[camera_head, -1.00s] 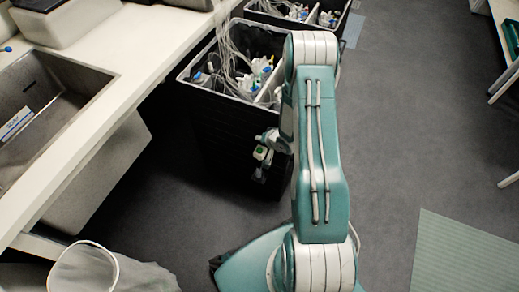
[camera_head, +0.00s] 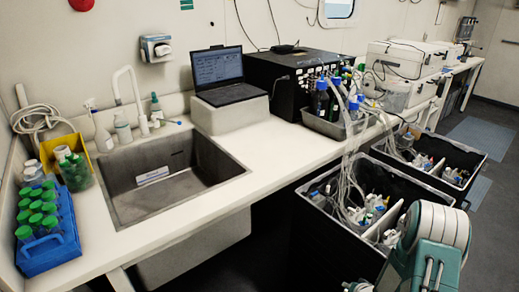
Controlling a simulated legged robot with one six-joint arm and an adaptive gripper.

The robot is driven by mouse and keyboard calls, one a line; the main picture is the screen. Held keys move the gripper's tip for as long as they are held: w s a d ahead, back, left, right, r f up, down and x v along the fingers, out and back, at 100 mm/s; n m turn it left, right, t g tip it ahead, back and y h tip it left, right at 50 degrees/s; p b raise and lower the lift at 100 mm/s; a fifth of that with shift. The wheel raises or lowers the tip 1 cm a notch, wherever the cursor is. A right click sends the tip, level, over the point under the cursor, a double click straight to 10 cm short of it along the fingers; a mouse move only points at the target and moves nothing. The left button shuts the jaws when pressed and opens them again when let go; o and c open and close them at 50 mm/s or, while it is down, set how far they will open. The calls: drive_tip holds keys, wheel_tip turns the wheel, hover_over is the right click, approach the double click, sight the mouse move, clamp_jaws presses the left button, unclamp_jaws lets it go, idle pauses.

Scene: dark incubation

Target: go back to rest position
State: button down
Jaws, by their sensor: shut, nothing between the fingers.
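My teal and white arm shows at the lower right, folded with its white-ringed joint uppermost, in front of the near black bin (camera_head: 330,235). A small pale part of the arm's far end just shows at the bottom edge. My gripper itself is below the picture and out of view, so its fingers are hidden.
A white bench (camera_head: 270,155) runs from lower left to upper right, with a steel sink (camera_head: 215,160), a laptop (camera_head: 218,70) and a blue rack (camera_head: 48,250) of green-capped bottles. A second black bin (camera_head: 462,150) stands beyond the near one.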

wheel_tip(320, 180, up, 28)
drive_tip(key=s+a+n+g+h, duration=0.1)
drive_tip(key=s+a+n+h, duration=0.1)
drive_tip(key=a+n+h, duration=0.15)
drive_tip(key=s+a+r+n, duration=0.1)
drive_tip(key=s+a+r, duration=0.2)
drive_tip(key=s, duration=0.4)
drive_tip(key=s+a+r+g+y, duration=0.1)
drive_tip(key=s+a+r, duration=0.3)
drive_tip(key=s+r, duration=0.2)
drive_tip(key=s+a+r+n+g, duration=0.1)
drive_tip(key=s+a+r, duration=0.3)
drive_tip(key=s, duration=0.6)
drive_tip(key=shift+r+n, duration=0.35)
drive_tip(key=shift+r, duration=0.4)
drive_tip(key=shift+y, duration=0.25)
idle(3.2)
